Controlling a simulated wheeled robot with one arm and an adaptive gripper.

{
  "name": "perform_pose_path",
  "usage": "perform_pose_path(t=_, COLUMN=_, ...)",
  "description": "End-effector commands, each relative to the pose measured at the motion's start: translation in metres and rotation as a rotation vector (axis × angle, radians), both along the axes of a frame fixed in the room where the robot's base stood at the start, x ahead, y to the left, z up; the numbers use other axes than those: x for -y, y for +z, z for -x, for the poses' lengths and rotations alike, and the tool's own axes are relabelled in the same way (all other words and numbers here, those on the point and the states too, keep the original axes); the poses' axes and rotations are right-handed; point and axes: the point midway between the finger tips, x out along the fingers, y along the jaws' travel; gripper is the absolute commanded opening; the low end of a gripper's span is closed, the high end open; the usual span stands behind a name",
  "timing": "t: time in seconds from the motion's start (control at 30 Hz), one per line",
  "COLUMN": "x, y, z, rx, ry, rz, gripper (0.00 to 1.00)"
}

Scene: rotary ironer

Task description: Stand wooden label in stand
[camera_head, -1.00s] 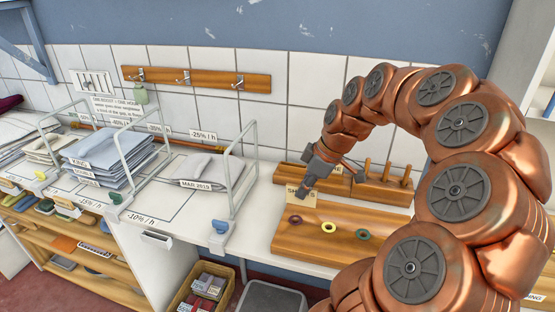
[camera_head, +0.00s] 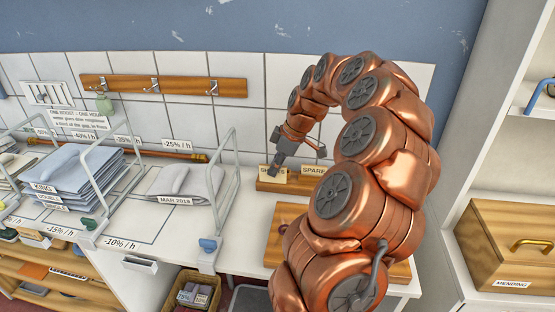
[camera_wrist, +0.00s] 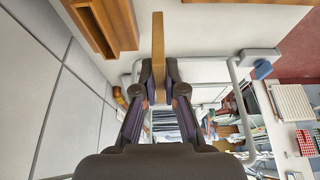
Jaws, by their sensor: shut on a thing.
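My gripper (camera_head: 275,165) is shut on a wooden label (camera_head: 273,176), a small pale plate with partly covered lettering. The label also shows in the wrist view (camera_wrist: 158,45), edge-on between the fingertips (camera_wrist: 159,82). The wooden stand (camera_head: 268,186) is a long low block at the back of the white counter. A label reading "SPARE" (camera_head: 314,171) stands at it. In the head view the held label overlaps the stand's left end. In the wrist view the slotted wooden block (camera_wrist: 122,22) lies left of the held label, with a gap between. My arm hides the stand's right part.
A wooden board (camera_head: 282,238) lies in front of the stand, mostly behind my arm. A wire divider (camera_head: 228,185) and folded linen (camera_head: 187,182) stand to the left. A hook rail (camera_head: 165,88) is on the tiled wall. A "MENDING" drawer (camera_head: 505,240) is at the right.

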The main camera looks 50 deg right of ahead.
Motion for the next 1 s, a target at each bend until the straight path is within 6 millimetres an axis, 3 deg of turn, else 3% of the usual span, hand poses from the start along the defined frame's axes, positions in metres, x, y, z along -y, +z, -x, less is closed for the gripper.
perform_pose_path(t=0.6, x=0.056, y=-0.004, z=-0.045, rx=0.002, ry=-0.002, rz=0.003, gripper=0.00)
perform_pose_path(t=1.0, x=0.060, y=-0.019, z=-0.049, rx=0.000, ry=0.001, rz=0.000, gripper=0.00)
